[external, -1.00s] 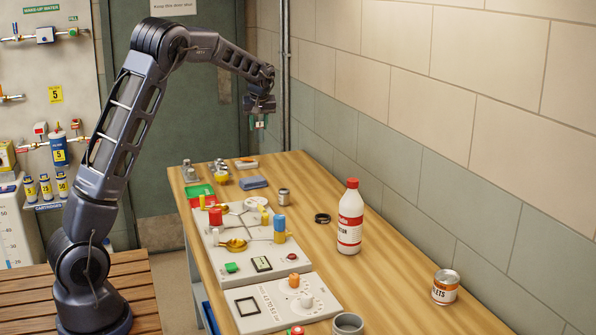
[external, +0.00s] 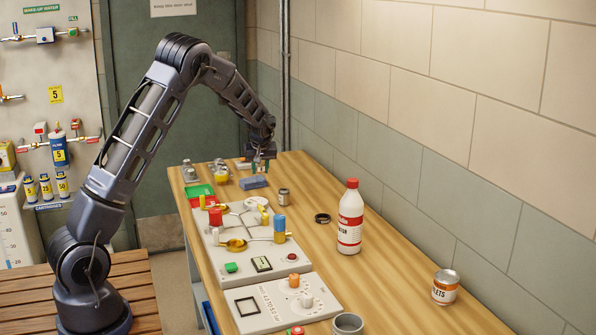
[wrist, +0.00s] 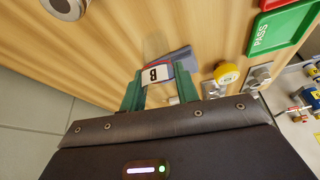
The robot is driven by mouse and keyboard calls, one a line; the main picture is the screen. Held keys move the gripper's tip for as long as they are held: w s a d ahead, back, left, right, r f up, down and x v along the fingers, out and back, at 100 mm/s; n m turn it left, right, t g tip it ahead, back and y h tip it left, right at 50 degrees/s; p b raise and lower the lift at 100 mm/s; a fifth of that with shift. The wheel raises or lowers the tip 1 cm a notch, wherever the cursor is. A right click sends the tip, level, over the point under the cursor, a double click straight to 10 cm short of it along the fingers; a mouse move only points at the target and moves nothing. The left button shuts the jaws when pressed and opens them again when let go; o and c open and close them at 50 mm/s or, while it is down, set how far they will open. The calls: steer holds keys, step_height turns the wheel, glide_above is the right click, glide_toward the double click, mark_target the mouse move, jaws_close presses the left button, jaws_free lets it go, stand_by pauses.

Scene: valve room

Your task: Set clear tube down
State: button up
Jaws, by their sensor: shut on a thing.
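The clear tube (wrist: 156,77) carries a white label marked "B" with a red line at its edge, and sits between the green fingertips in the wrist view. My gripper (wrist: 158,88) is shut on it. In the external view my gripper (external: 260,165) hangs low over the far part of the wooden bench, just above a blue-grey block (external: 253,183). The tube is too small there to make out well. I cannot tell whether it touches the block or bench.
The green PASS tray (wrist: 280,30) and a yellow-topped item (wrist: 227,73) lie right of the tube in the wrist view. A metal cup (external: 283,197), black ring (external: 322,218) and red-capped bottle (external: 350,216) stand nearer. Bare bench lies along the wall.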

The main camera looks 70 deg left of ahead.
mark_target(261, 179)
steer(key=shift+f, duration=2.3)
steer(key=shift+f, duration=0.15)
steer(key=o, duration=1)
steer(key=v, duration=1.2)
